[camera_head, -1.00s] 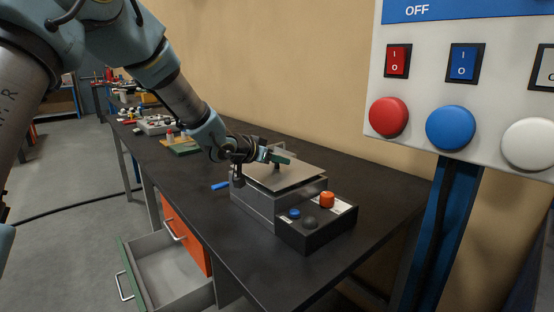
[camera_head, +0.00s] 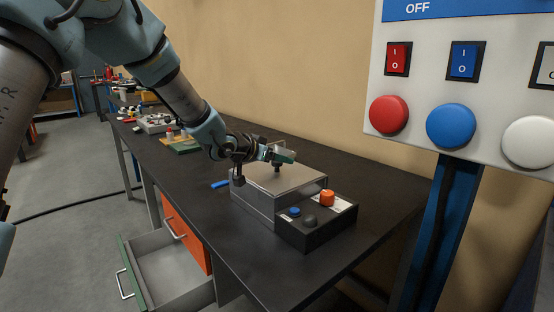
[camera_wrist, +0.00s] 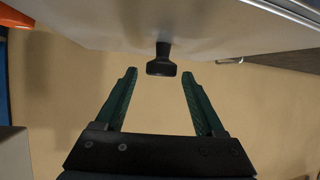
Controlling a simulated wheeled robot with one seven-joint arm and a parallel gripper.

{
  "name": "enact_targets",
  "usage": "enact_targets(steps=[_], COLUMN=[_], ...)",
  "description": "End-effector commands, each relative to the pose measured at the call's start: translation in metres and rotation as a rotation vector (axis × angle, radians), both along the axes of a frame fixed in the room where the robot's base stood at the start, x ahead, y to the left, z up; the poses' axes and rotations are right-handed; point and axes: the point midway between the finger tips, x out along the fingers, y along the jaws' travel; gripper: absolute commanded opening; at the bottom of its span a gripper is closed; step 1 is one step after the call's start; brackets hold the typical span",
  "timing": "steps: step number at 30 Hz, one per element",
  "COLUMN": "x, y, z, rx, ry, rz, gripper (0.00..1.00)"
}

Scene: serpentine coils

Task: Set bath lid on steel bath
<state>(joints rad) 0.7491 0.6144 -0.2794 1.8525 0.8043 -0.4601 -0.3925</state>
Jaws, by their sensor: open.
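The steel bath (camera_head: 252,204) is a grey metal box on the dark workbench. The flat metal bath lid (camera_head: 296,179) lies over its top, with a black knob (camera_head: 277,168) standing up from its middle. The lid seems level on the bath; whether its edges sit fully flush is too small to tell. My gripper (camera_head: 281,155) is above the lid at the knob. In the wrist view, its two green fingers (camera_wrist: 159,88) are spread apart, and the lid's knob (camera_wrist: 162,62) is just beyond the tips, clear of both.
A black control box (camera_head: 318,222) with an orange knob and a blue button adjoins the bath's front right. A blue-handled item (camera_head: 220,184) lies left of the bath. An open drawer (camera_head: 165,272) juts out below the bench. A switch panel (camera_head: 470,85) stands at right.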

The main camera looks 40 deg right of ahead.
Motion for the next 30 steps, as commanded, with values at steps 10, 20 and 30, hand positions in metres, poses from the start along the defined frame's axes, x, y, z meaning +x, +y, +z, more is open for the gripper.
enact_targets(steps=[10, 20, 30], x=[-0.007, -0.014, -0.014], y=[0.059, 0.102, 0.108], z=[0.034, 0.056, 0.057], rx=[-0.002, -0.002, 0.001], ry=[-0.003, -0.002, 0.000], rz=[0.003, 0.000, 0.002], gripper=[0.71, 0.71, 0.71])
